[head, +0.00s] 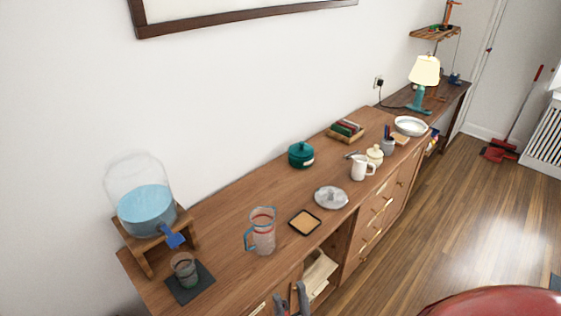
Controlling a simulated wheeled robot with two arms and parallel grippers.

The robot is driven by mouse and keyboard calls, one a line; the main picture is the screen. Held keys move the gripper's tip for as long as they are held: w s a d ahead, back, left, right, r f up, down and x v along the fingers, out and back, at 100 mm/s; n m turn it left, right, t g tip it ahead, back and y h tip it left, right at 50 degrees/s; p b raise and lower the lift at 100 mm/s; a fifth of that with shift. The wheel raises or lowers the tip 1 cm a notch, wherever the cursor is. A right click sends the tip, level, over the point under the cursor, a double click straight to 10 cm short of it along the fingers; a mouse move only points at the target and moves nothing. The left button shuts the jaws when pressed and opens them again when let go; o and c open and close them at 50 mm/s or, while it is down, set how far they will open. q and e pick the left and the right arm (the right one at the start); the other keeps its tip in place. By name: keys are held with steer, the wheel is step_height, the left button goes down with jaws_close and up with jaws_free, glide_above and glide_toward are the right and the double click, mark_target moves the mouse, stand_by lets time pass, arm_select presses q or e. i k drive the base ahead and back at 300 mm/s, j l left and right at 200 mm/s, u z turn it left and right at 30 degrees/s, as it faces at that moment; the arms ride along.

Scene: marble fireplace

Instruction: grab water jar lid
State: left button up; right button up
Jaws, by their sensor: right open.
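A clear water jar (140,195) with blue water and a blue tap stands on a wooden stand (185,219) at the left end of the sideboard. A round, grey, see-through lid (331,197) with a small knob lies flat on the sideboard top, right of the middle. It looks like the water jar lid. My right gripper (292,300) shows at the bottom edge, in front of the sideboard. Its two grey fingers are apart with nothing between them. It is below and left of the lid, well apart from it. My left gripper is not in view.
A pitcher with a blue handle (262,232) and a square tan coaster (304,223) lie left of the lid. A white jug (362,168) and a green pot (300,155) stand behind it. A glass (184,268) sits on a dark mat. A red round surface (495,302) is at bottom right.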

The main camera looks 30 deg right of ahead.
mark_target(332, 198)
steer(key=i+l, duration=0.1)
steer(key=l, duration=1.85)
steer(key=i+l, duration=0.15)
steer(key=l, duration=0.8)
steer(key=i+u, duration=0.05)
